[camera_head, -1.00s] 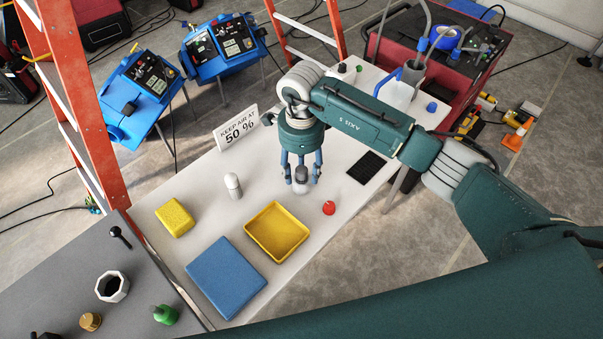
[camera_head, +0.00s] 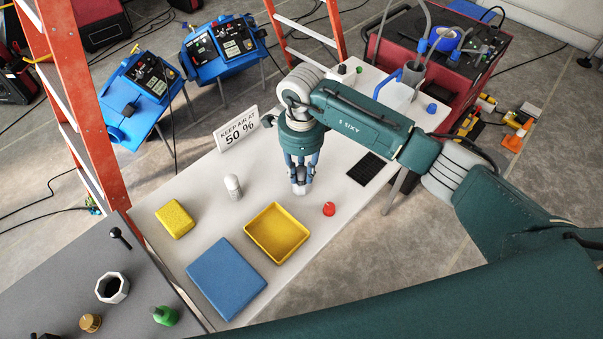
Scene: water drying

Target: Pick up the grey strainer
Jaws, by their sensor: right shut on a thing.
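My right gripper (camera_head: 300,180) points down over the white table, right of the white cylinder and behind the yellow tray. Its blue fingers are shut on a small grey thing, which I take to be the grey strainer (camera_head: 299,189). Only its pale lower end shows below the fingertips; the fingers hide the rest. I cannot tell whether it touches the table. My left gripper is not in view.
On the white table (camera_head: 325,240) are a yellow tray (camera_head: 276,232), a red ball-like thing (camera_head: 329,209), a blue block (camera_head: 226,279), a yellow sponge-like block (camera_head: 175,219), a white cylinder (camera_head: 233,187), a black mat (camera_head: 366,168) and a sign (camera_head: 236,128).

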